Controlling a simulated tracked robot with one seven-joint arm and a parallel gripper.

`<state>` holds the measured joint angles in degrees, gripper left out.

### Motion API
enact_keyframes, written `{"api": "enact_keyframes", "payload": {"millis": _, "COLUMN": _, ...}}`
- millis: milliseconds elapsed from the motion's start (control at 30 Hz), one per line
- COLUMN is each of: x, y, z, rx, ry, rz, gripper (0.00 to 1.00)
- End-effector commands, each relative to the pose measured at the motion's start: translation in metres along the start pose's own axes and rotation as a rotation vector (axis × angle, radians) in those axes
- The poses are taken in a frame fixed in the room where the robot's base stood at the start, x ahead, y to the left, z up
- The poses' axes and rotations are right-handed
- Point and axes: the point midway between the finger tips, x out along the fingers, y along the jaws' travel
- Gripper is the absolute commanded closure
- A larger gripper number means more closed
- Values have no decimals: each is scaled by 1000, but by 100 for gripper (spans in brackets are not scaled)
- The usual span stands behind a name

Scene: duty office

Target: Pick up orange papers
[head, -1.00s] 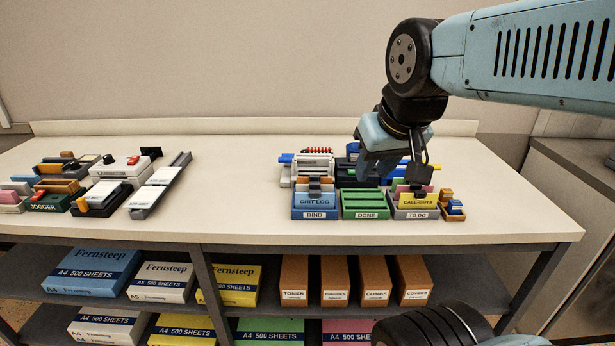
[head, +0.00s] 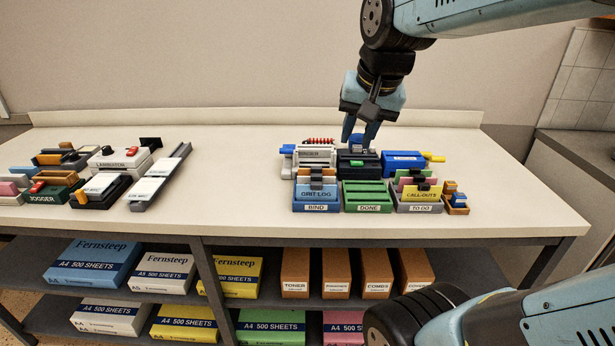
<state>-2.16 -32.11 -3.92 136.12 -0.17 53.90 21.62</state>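Orange-tan sheets (head: 315,171) show behind the blue "GRIT LOG" sheet (head: 316,193) in the blue BIND tray (head: 317,208), with a dark clip at their top. Other coloured sheets, pink and tan, stand behind the yellow "CALL-OUTS" sheet (head: 422,192) in the grey TO DO tray (head: 418,208). The green DONE tray (head: 369,208) between them looks empty. My gripper (head: 359,139) points down above the dark machine behind the DONE tray. Its fingers are apart, with no paper between them.
The dark machine (head: 357,168) has a grey binder (head: 315,156) to its left and a blue device (head: 403,160) to its right. A small orange holder (head: 457,204) stands right of TO DO. The table's middle (head: 235,180) is clear; office devices fill the left.

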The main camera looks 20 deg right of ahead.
Motion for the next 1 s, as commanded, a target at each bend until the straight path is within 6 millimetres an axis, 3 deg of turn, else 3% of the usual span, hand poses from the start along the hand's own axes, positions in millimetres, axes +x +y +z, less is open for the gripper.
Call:
{"api": "enact_keyframes", "payload": {"millis": 267, "x": 32, "y": -25, "z": -61, "rx": 463, "ry": -111, "rz": 69, "gripper": 69}}
{"api": "enact_keyframes", "payload": {"millis": 600, "x": 93, "y": -53, "z": -127, "rx": 1024, "ry": -175, "rz": 229, "gripper": 69}}
{"api": "enact_keyframes", "payload": {"millis": 800, "x": 130, "y": -67, "z": -153, "rx": 1293, "ry": -169, "rz": 330, "gripper": 69}}
{"api": "enact_keyframes", "payload": {"millis": 1000, "x": 151, "y": -72, "z": -165, "rx": 1437, "ry": -154, "rz": 387, "gripper": 69}}
